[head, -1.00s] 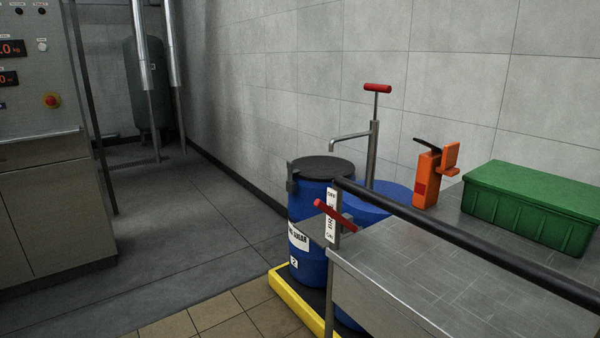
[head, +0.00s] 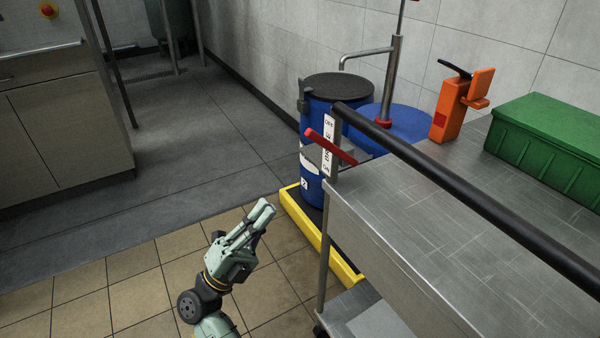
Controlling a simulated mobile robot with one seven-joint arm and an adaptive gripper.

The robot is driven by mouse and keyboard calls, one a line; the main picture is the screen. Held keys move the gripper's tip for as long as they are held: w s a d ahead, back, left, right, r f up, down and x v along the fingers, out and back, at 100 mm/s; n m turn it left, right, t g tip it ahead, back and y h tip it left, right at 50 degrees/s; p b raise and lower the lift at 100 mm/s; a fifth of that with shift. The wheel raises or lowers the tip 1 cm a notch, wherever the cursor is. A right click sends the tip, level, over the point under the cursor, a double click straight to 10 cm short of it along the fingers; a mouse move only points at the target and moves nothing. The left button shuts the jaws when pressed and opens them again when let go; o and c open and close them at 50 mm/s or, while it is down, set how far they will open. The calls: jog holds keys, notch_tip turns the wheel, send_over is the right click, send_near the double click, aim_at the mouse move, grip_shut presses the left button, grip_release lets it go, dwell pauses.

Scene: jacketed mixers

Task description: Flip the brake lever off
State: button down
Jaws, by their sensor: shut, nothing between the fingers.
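The brake lever (head: 331,147) is a red bar on the corner post of the steel cart (head: 400,260), crossing a white label plate (head: 329,128) with OFF at its top. The bar slants, its left end higher than its right end. My gripper (head: 265,208) is shut and empty. In the picture it is below and left of the lever, clear of it, over the tiled floor and pointing up toward the right.
A black handle bar (head: 470,200) runs along the cart's near edge. Blue drums (head: 312,120) stand behind on a yellow-edged pallet (head: 318,236). An orange device (head: 452,112) and a green box (head: 550,145) sit on the cart top.

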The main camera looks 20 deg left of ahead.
aim_at(334, 149)
jog(key=p+x, duration=0.4)
jog(key=x, duration=0.9)
jog(key=shift+r+p, duration=0.3)
jog(key=shift+w+d+r+p, duration=0.15)
jog(key=shift+r+p, duration=0.1)
jog(key=shift+r, duration=0.2)
jog(key=shift+w+d+r+p, duration=0.1)
jog(key=shift+w+r+p, duration=0.1)
jog(key=shift+r, duration=0.25)
